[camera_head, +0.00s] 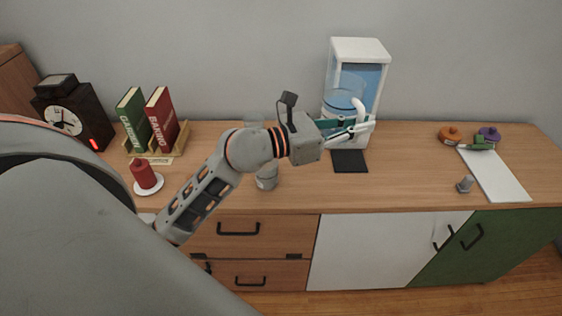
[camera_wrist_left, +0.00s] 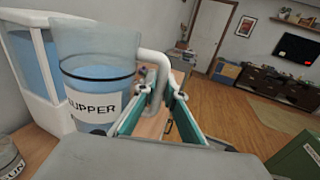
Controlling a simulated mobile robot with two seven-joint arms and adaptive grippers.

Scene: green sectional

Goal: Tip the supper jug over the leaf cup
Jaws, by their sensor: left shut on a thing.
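The supper jug (camera_head: 342,101) is clear with a white handle, a dark band and a "SUPPER" label, and holds bluish liquid. It looks upright, raised in front of the water dispenser. My left gripper (camera_head: 352,128) is shut on its handle. In the left wrist view the jug (camera_wrist_left: 92,85) fills the left, and the green-padded fingers (camera_wrist_left: 155,108) close around the handle. A grey cup (camera_head: 267,180) stands on the counter, partly behind my left arm. A labelled cup (camera_wrist_left: 12,162) shows at the wrist view's lower left edge. I cannot identify the leaf cup. My right gripper is out of view.
The white dispenser (camera_head: 361,47) stands against the wall, with a black mat (camera_head: 349,161) before it. Books (camera_head: 160,119), a red candle (camera_head: 143,174) and a dark clock (camera_head: 68,121) are left. A white board (camera_head: 497,178), small lidded pots (camera_head: 450,135) and a grey object (camera_head: 465,184) are right.

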